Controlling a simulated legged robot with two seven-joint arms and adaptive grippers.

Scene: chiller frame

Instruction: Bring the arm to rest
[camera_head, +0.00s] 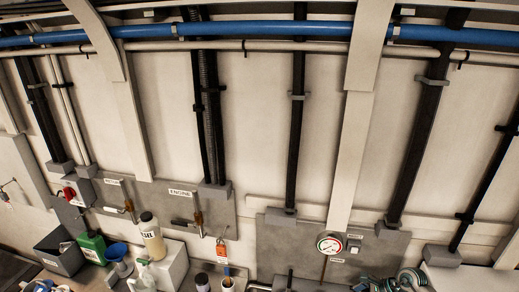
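Neither of my grippers can be made out in the head view, and no arm of mine shows clearly. The view looks at a pale panelled wall (260,120) with equipment along its foot. Whether my arms are at rest is hidden from this view.
A blue pipe (260,29) crosses the top. A gauge (329,244) sits on a grey plate. Along the bottom stand a grey bin (60,254), a green container (93,247), a blue funnel (118,255), a yellowish bottle (152,240) and a white box (172,266).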

